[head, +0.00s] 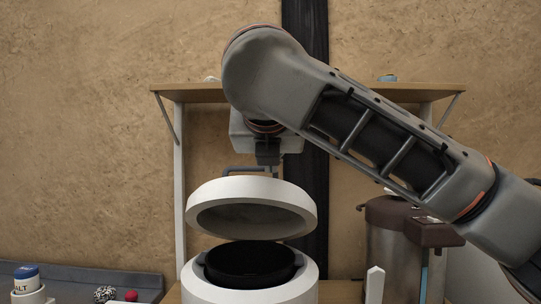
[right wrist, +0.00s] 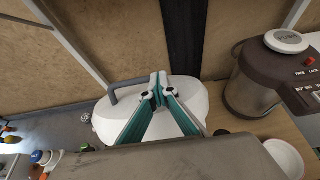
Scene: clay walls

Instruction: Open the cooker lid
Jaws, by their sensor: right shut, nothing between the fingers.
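The white cooker (head: 305,290) stands on the wooden shelf with a black inner pot (head: 250,265) showing inside it. Its white round lid (head: 300,200) is up and tilted, with a clear gap above the pot; it also shows in the right wrist view (right wrist: 105,125). A grey handle (head: 243,169) tops the lid, and it shows in the right wrist view (right wrist: 125,87). My right gripper (head: 268,168) is shut and empty, its fingertips (right wrist: 159,88) right by the handle; I cannot tell whether they touch. My left gripper is out of view.
A brown and steel dispenser (head: 395,245) stands to the right of the cooker. A wooden upper shelf (head: 195,92) runs behind my right arm. A white bowl (right wrist: 286,155) lies at the right in the wrist view. A salt container (head: 27,280) stands at lower left.

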